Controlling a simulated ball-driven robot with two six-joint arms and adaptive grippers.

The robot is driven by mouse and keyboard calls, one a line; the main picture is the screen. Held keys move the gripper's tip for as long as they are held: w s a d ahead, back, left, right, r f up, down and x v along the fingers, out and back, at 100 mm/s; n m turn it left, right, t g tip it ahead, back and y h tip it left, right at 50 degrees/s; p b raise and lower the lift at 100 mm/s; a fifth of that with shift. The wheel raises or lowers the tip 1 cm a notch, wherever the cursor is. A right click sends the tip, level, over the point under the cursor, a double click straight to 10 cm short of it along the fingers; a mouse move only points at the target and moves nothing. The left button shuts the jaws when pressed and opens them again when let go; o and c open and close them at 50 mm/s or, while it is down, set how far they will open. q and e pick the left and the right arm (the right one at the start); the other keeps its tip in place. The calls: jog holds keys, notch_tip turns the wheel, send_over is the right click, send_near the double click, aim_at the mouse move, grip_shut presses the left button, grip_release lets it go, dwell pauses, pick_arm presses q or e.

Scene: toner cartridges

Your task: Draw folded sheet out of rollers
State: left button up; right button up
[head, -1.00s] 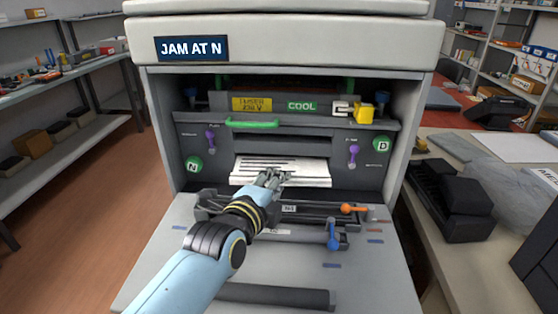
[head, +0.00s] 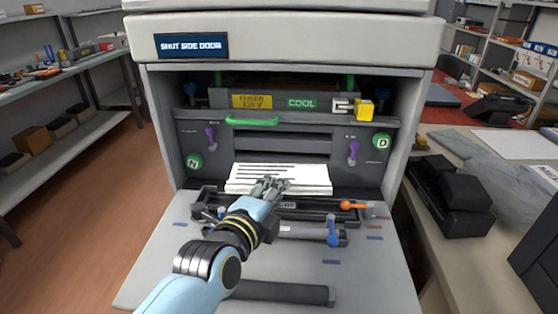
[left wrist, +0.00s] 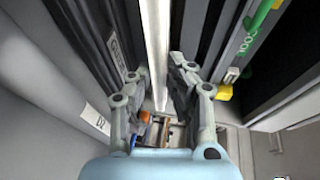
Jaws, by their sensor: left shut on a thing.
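The folded sheet (head: 295,175) is white with dark printed lines. It lies in front of the dark roller slot (head: 280,145) inside the open printer. My left gripper (head: 270,186) is shut on its near edge. In the left wrist view the sheet (left wrist: 156,45) shows edge-on as a pale strip running between the fingers of my left gripper (left wrist: 155,95). Whether its far edge still touches the rollers is hard to tell. The display (head: 192,46) reads "SHUT SIDE DOOR". My right gripper is not in view.
Below the sheet are a dark tray unit with an orange lever (head: 353,206) and a blue lever (head: 332,229). The lowered door (head: 200,270) lies flat in front. A side table with black cartridges (head: 450,200) stands right.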

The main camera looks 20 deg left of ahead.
pick_arm(q)
jog(key=shift+s+d+r, duration=0.25)
jog(key=shift+s+r, duration=0.3)
jog(key=shift+s, duration=0.2)
jog(key=shift+s+d+r, duration=0.25)
jog(key=shift+s+r, duration=0.3)
jog(key=shift+s, duration=0.2)
jog(key=shift+s+d+r, duration=0.2)
jog(key=shift+s+r, duration=0.45)
jog(key=shift+s, duration=0.1)
jog(key=shift+s+d+r, duration=0.2)
jog(key=shift+s+r, duration=0.45)
jog(key=shift+s, duration=0.1)
jog(key=w+f, duration=0.1)
jog(key=w, duration=0.1)
jog(key=w+a+f, duration=0.1)
jog(key=w+f, duration=0.2)
jog(key=w, duration=0.1)
jog(key=shift+a+f, duration=0.15)
jog(key=shift+a, duration=0.1)
jog(key=shift+w+a+f, duration=0.15)
jog(key=shift+f, duration=0.05)
